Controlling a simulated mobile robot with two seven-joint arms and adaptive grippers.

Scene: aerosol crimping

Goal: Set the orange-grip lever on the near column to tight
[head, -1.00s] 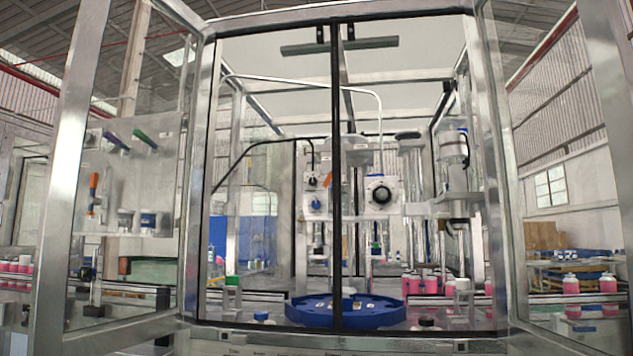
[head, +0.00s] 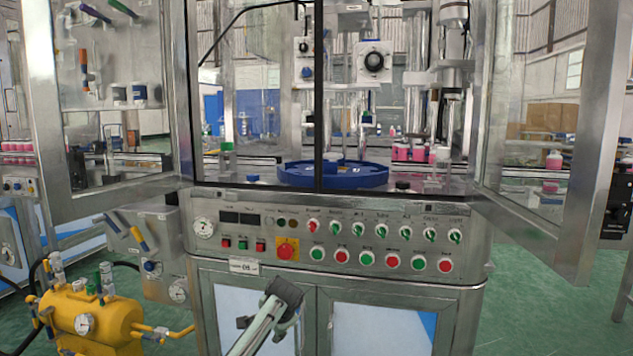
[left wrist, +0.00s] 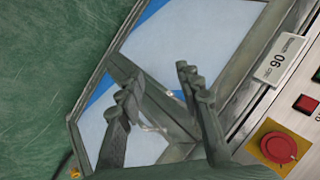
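A lever with an orange grip (head: 84,62) hangs about upright on a grey panel seen through the open left glass door in the head view. Its labels are too small to read. Whether its mount is the near column I cannot tell. My left gripper (head: 280,300) is in front of the lower cabinet doors, far below and right of that lever. In the left wrist view its two dark fingers (left wrist: 157,92) stand apart with nothing between them, facing the cabinet front. My right gripper is not in view.
A control panel (head: 345,210) with rows of buttons and a red emergency stop (head: 286,249) runs above the cabinet. Glass doors (head: 545,130) stand open at both sides. A yellow tank (head: 95,318) stands at lower left. Green floor (head: 535,310) is clear at right.

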